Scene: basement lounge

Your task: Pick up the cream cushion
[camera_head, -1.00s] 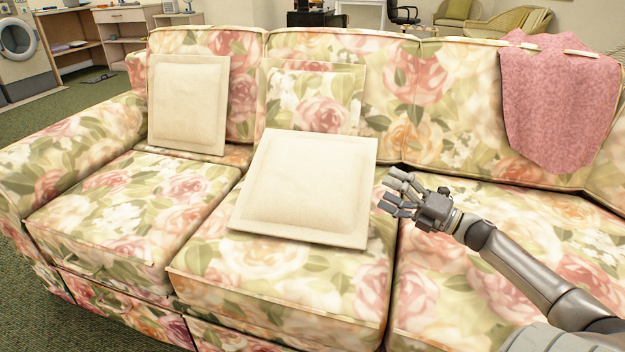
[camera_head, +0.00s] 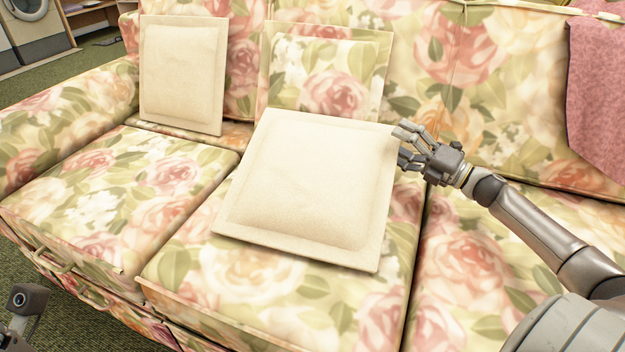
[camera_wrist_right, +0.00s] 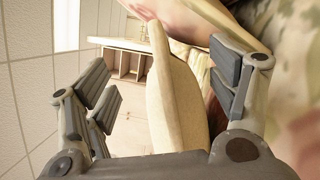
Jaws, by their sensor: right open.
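A cream cushion (camera_head: 318,185) lies tilted on the middle seat of the floral sofa, its far edge raised toward the backrest. A second cream cushion (camera_head: 182,75) leans upright against the backrest at the left. My right gripper (camera_head: 402,148) is open at the right edge of the nearer cushion. In the right wrist view the cream cushion (camera_wrist_right: 175,95) stands edge-on between the spread fingers of the right gripper (camera_wrist_right: 170,100). I cannot tell whether any finger touches it. My left gripper is not clearly in view; only a dark arm part of mine shows at the lower left.
A floral cushion (camera_head: 325,75) leans on the backrest behind the nearer cream one. A pink throw (camera_head: 598,90) hangs over the backrest at the right. The sofa's left seat (camera_head: 120,190) is clear. A washing machine (camera_head: 28,35) stands far left.

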